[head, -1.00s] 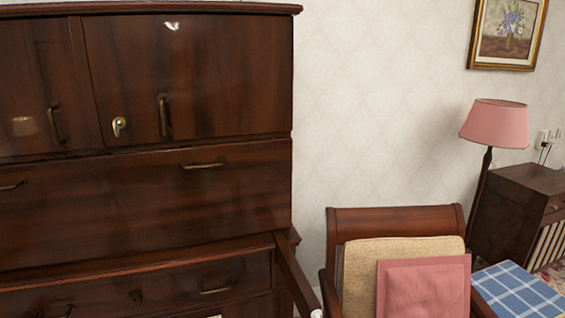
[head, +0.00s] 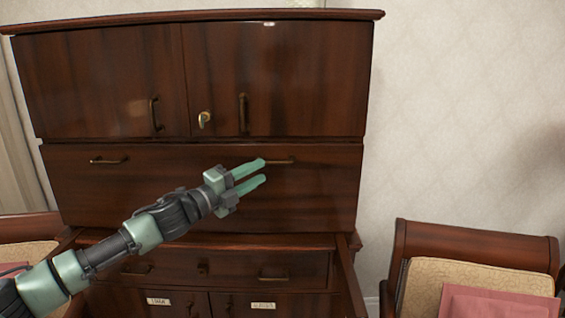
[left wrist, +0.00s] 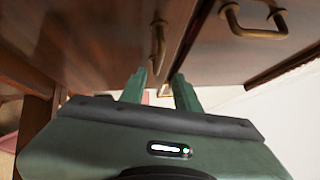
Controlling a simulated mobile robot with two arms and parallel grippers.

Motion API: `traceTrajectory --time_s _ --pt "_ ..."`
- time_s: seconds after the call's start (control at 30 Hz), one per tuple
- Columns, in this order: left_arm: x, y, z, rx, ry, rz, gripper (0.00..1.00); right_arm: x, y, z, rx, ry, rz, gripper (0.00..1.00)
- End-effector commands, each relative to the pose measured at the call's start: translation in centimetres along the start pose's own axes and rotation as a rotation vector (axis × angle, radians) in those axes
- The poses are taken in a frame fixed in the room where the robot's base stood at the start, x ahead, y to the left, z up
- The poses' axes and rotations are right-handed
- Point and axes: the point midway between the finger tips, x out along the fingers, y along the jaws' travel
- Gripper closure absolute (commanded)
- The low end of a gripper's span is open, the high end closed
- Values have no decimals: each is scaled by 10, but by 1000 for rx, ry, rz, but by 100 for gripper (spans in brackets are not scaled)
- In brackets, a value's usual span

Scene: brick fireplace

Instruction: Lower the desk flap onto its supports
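The desk flap (head: 120,190) is the wide dark wooden panel with two brass handles, upright and closed across the cabinet's middle. Its right handle (head: 280,160) is just beyond my left gripper (head: 264,170). The gripper's two green fingers are apart with nothing visible between them. In the left wrist view the open fingers (left wrist: 159,77) point toward dark wood with brass handles nearby; contact cannot be told. A wooden support arm (head: 352,275) sticks out below the flap at the right. The left support (head: 66,243) is only partly seen. My right gripper is out of view.
Two cupboard doors (head: 90,80) with a key are above the flap. A drawer (head: 235,268) and labelled lower doors (head: 225,303) are below. A chair (head: 475,245) with a pink cushion stands at right, and another chair (head: 25,228) at left. The space before the flap holds only my arm.

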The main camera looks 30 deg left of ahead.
Motion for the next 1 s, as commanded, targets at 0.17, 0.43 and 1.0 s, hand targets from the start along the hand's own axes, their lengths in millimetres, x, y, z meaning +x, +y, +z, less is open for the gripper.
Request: traceTrajectory --time_s 0.17,0.43,1.0 --pt "15 -4 2 -3 -4 -3 68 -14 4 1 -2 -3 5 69" --pt "48 -6 2 -3 -3 -3 68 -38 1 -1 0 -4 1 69" --pt "75 2 0 -2 -2 2 68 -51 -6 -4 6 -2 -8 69"
